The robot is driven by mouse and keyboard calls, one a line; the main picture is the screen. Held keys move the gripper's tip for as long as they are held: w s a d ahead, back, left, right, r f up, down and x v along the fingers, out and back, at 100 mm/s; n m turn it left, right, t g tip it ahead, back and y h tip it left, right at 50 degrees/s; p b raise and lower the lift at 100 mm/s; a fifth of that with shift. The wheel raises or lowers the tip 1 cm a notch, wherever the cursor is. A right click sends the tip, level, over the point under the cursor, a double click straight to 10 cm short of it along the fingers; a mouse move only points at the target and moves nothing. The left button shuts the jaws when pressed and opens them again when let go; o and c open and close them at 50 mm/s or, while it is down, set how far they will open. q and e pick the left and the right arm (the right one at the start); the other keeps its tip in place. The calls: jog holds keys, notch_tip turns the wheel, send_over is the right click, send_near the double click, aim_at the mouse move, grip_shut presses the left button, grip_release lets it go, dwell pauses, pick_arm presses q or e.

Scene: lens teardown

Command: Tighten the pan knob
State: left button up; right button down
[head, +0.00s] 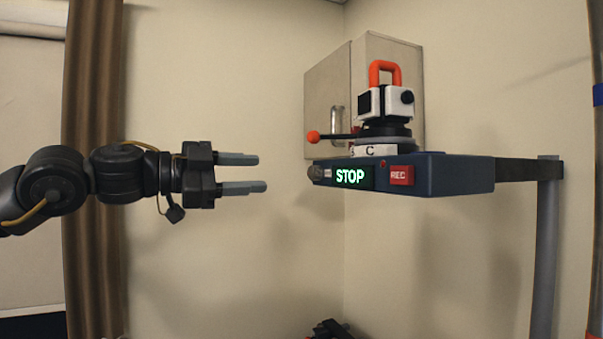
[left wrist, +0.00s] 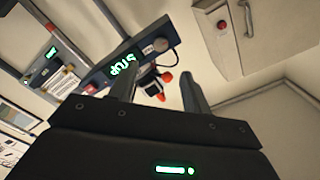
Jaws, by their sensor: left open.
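A blue control box (head: 465,175) on an arm carries a white and black camera-like device (head: 371,103) with an orange handle, on a round dark base. A dark lever with an orange ball (head: 313,136) sticks out left from the base. A round grey knob (head: 314,172) sits at the box's left end; it also shows in the left wrist view (left wrist: 161,44). I cannot tell which part is the pan knob. My left gripper (head: 262,173) is open and empty, left of the box and apart from it, fingers pointing right. In the left wrist view its fingers (left wrist: 158,85) frame the device.
The box front shows a lit green STOP sign (head: 350,176) and a red REC label (head: 401,175). A grey post (head: 546,250) holds it at right. A beige wall cabinet (head: 328,90) is behind. A dark object (head: 328,329) at the bottom edge is unclear. Below the box is mostly free.

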aim_at(311, 173)
pick_arm(q)
jog(key=p+x, duration=0.5)
jog(key=x, duration=0.4)
jog(key=shift+w+d+r, duration=0.1)
jog(key=shift+d+r, duration=0.05)
jog(key=shift+r, duration=0.05)
jog(key=shift+w+d+f, duration=0.2)
jog(key=shift+w+d, duration=0.2)
jog(key=shift+d, duration=0.2)
jog(key=shift+c, duration=0.2)
jog(key=c, duration=1)
